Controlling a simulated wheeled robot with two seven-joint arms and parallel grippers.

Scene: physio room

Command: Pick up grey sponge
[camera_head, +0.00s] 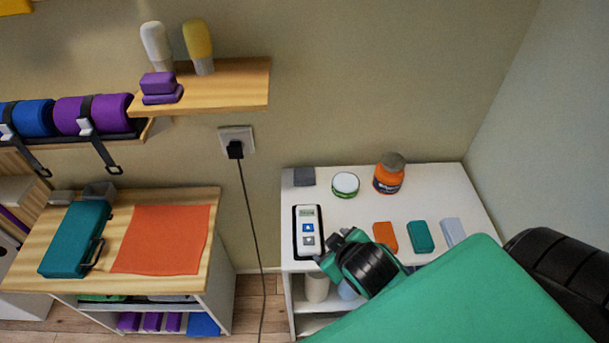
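A small dark grey block, which looks like the grey sponge (304,177), lies at the back left corner of the white cabinet top (340,215). My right arm comes in from the lower right, green and black. My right gripper (328,252) is over the front edge of the cabinet, just right of a white device. It is well apart from the grey sponge. Its fingers are small and partly hidden, so I cannot tell whether they are open. My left gripper is not in view.
The white device with blue button (308,230) lies in front of the sponge. A white-green tin (345,185) and orange jar (389,175) stand to the right. Orange (385,237), teal (420,237) and pale blue (453,232) blocks lie near the front. A cable (252,220) hangs left.

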